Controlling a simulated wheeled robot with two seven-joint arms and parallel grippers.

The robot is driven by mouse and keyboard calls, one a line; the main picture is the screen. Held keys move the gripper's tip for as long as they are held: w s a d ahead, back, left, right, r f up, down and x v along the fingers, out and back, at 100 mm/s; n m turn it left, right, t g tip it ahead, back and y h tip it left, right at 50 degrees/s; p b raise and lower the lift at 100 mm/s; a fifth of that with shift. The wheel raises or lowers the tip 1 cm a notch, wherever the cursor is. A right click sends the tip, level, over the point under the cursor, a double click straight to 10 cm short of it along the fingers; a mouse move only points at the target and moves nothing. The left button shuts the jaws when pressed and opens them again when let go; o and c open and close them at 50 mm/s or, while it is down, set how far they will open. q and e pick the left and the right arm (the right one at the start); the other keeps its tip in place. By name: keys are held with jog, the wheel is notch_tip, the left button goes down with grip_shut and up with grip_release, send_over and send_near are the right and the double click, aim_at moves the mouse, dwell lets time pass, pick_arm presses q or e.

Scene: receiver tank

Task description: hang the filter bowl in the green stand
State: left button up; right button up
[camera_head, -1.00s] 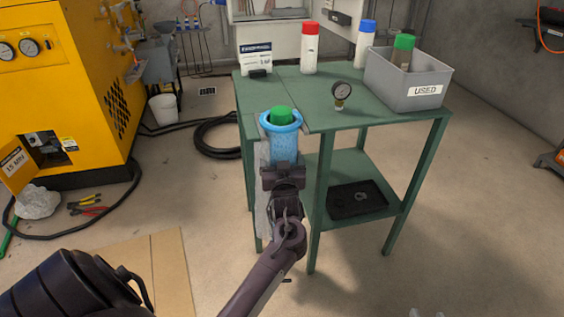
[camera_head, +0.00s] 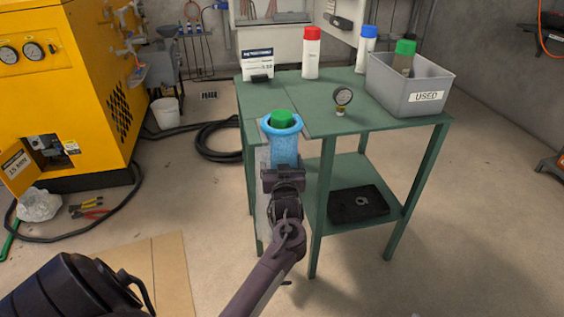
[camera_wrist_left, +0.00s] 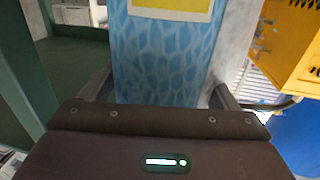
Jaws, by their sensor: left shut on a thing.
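The blue filter bowl (camera_head: 284,152) is upright, with a wide blue collar at its top and a green cap (camera_head: 282,119) inside the collar. My left gripper (camera_head: 284,178) is shut on its body below the collar. The green stand (camera_head: 310,95) is a table with a lower shelf. The collar is at the front-left part of its top; I cannot tell whether it touches the stand. My right gripper is not in view.
On the stand are a grey "USED" bin (camera_head: 410,88) with a green-capped bottle, a pressure gauge (camera_head: 342,98), a red-capped bottle (camera_head: 311,55), a blue-capped bottle (camera_head: 366,48) and a white sign (camera_head: 258,62). A black tray (camera_head: 357,204) lies on the shelf.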

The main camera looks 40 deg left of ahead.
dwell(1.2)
pick_arm(q)
jog(key=o, duration=1.6)
jog(key=shift+s+f, duration=0.1)
jog(key=shift+f, duration=0.45)
jog(key=shift+s+d+r+p, duration=0.2)
jog(key=shift+s+d+p, duration=0.05)
jog(key=shift+d+p, duration=0.1)
jog(key=p+v, duration=0.6)
jog(key=v, duration=0.4)
jog(key=shift+s, duration=0.1)
